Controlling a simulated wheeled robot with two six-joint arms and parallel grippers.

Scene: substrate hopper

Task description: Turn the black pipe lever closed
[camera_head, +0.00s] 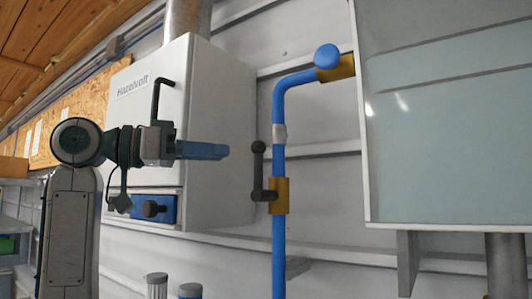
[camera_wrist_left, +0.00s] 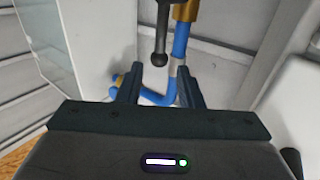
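The black pipe lever (camera_head: 258,170) stands upright in the head view, its ball end up. Its foot joins a brass valve (camera_head: 280,197) on the vertical blue pipe (camera_head: 279,240). My left gripper (camera_head: 227,151) points right, just left of the ball and apart from it. In the left wrist view, the lever (camera_wrist_left: 160,40) hangs from the top edge with its ball just beyond the fingertips, between their lines. My left gripper (camera_wrist_left: 159,82) is open there, with nothing between the fingers. The brass valve (camera_wrist_left: 186,11) is cut off by the top edge. My right gripper is in neither view.
A white cabinet (camera_head: 218,100) with a black handle (camera_head: 157,95) stands behind my left gripper. A large glass-fronted box (camera_head: 450,140) fills the right side. The blue pipe bends right at the top to a brass fitting with a blue cap (camera_head: 327,55). Wall rails run behind.

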